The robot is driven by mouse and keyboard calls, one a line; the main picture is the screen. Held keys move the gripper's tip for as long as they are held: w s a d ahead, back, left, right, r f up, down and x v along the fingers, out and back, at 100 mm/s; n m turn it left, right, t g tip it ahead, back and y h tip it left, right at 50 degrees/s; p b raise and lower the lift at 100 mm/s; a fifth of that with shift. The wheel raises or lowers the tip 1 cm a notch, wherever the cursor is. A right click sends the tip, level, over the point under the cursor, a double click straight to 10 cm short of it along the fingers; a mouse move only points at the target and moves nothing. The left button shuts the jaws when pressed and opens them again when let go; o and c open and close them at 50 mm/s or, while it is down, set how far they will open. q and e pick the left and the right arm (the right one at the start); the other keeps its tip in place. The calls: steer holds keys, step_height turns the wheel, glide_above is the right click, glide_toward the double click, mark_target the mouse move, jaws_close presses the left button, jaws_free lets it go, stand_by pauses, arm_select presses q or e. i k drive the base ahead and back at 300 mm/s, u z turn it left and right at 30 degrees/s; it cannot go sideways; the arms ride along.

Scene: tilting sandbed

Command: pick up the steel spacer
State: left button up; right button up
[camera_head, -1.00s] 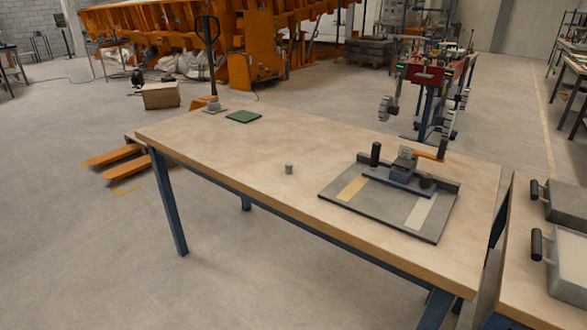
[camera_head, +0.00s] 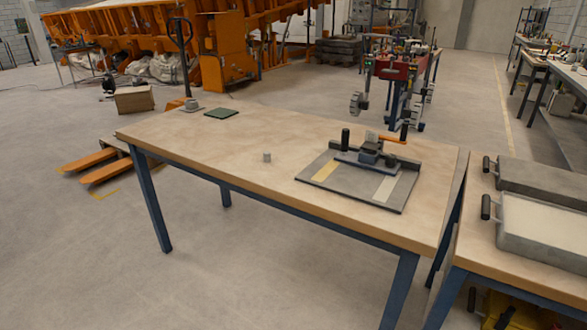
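A small grey metal cylinder, which looks like the steel spacer (camera_head: 267,157), stands upright on the wooden table (camera_head: 210,150). It is near the middle of the tabletop, left of the grey fixture plate (camera_head: 345,193), and nothing touches it. Neither of my grippers is in view.
The plate carries a clamp fixture with an orange handle (camera_head: 392,139), plus yellow and pale strips. A green pad (camera_head: 222,113) and a small grey block (camera_head: 192,107) lie at the table's far left. A second table (camera_head: 476,240) holds grey trays (camera_head: 545,228). Open floor lies in front.

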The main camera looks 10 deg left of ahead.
mark_target(267, 157)
steer(key=z, duration=0.4)
steer(key=k, duration=0.85)
steer(key=u, duration=0.7)
steer(key=i, duration=0.7)
steer(key=u, duration=0.4)
steer(key=i, duration=1)
steer(key=z, duration=0.55)
